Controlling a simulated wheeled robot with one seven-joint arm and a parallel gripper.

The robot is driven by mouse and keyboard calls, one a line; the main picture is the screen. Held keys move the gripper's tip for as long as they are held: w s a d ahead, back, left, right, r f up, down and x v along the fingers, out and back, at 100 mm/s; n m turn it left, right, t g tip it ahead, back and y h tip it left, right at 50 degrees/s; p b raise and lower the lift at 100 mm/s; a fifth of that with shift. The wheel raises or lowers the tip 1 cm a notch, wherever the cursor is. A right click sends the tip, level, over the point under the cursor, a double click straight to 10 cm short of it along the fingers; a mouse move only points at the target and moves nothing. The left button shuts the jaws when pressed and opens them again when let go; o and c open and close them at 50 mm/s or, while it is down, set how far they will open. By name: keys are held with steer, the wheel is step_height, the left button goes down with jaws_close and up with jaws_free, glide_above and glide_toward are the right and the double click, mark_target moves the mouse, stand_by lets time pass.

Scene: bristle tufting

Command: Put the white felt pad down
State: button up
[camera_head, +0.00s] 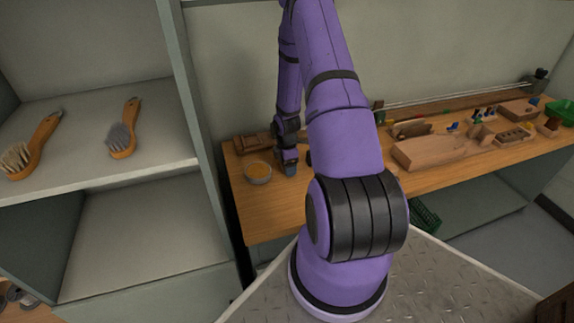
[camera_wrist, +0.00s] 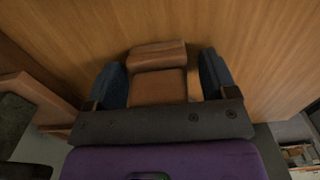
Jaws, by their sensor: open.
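I cannot make out a white felt pad in either view. My gripper (camera_wrist: 163,72) is open in the wrist view, with one dark blue finger on each side. A brown block-like thing (camera_wrist: 158,87) with a raised far part lies between the fingers. A thin pale tan strip (camera_wrist: 194,83) shows beside the right finger; I cannot tell what it is. In the head view my gripper (camera_head: 290,168) is low over the left end of the wooden bench (camera_head: 275,212), right of a round dish with orange contents (camera_head: 257,172).
A wooden piece (camera_head: 252,143) lies behind the dish. A large wooden block (camera_head: 428,152) and several small parts fill the bench's right side. A green bin (camera_head: 560,110) is at the far right. Two brushes (camera_head: 122,138) lie on the left shelf (camera_head: 95,175). The bench's front left is bare.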

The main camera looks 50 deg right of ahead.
step_height(320, 180, up, 12)
steer(key=shift+f, duration=0.1)
steer(key=a+r+m+t+h, duration=0.1)
steer(key=a+r+m, duration=0.1)
steer(key=a+r, duration=0.5)
steer(key=a+r+m, duration=0.2)
steer(key=a+r, duration=0.1)
steer(key=r, duration=0.8)
steer(key=a+r+m+t+h, duration=0.1)
steer(key=a+r, duration=0.4)
steer(key=r, duration=0.3)
steer(key=s+a+r+m+t+y, duration=0.1)
steer(key=s+a+r+m, duration=0.2)
steer(key=s+a+r, duration=0.3)
steer(key=s+a+r+m+t+y, duration=0.1)
steer(key=s+a+r+m+t, duration=0.1)
steer(key=s+a+r, duration=0.5)
steer(key=s+a+m, duration=0.1)
steer(key=s+a, duration=0.2)
steer(key=s, duration=0.2)
steer(key=shift+s+m, duration=0.3)
steer(key=shift+s, duration=0.05)
steer(key=shift+o, duration=0.5)
